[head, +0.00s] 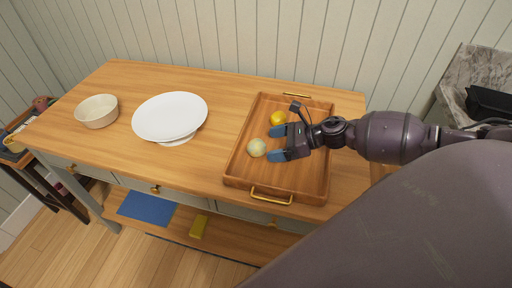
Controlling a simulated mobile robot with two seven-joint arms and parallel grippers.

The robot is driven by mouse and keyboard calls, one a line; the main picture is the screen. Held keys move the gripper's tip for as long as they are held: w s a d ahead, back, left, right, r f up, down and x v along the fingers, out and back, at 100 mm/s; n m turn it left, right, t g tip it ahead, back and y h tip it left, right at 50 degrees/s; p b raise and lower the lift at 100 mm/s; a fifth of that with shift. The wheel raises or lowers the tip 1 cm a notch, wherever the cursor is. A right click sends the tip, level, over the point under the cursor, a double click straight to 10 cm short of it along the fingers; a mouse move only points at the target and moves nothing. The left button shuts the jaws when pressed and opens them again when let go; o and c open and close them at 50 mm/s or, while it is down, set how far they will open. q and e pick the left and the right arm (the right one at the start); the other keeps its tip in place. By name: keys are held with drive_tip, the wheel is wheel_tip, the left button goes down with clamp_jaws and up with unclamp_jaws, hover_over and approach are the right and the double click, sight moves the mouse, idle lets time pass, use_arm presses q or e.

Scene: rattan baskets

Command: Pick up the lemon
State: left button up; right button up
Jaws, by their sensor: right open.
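A bright yellow lemon (278,118) lies in the wooden tray (312,190), towards its back. A pale yellow-green round fruit (257,147) lies nearer the front left of the tray. My right gripper (275,143) reaches in from the right, low over the tray, with its blue-tipped fingers pointing left. It is open and holds nothing that I can see. The lemon is just beyond the upper finger; the pale fruit is just left of the lower finger. Whether either finger touches a fruit is hard to tell. My left gripper does not show.
The tray has raised walls and gold handles (271,196). A white cake stand (170,115) and a cream bowl (97,111) stand to the left on the wooden table (150,158). A panelled wall is behind. The table between stand and tray is clear.

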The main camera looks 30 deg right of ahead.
sight(265, 145)
drive_tip(key=shift+x, duration=3.1)
drive_tip(key=shift+w+d, duration=0.15)
drive_tip(key=shift+c, duration=0.3)
drive_tip(key=c, duration=0.9)
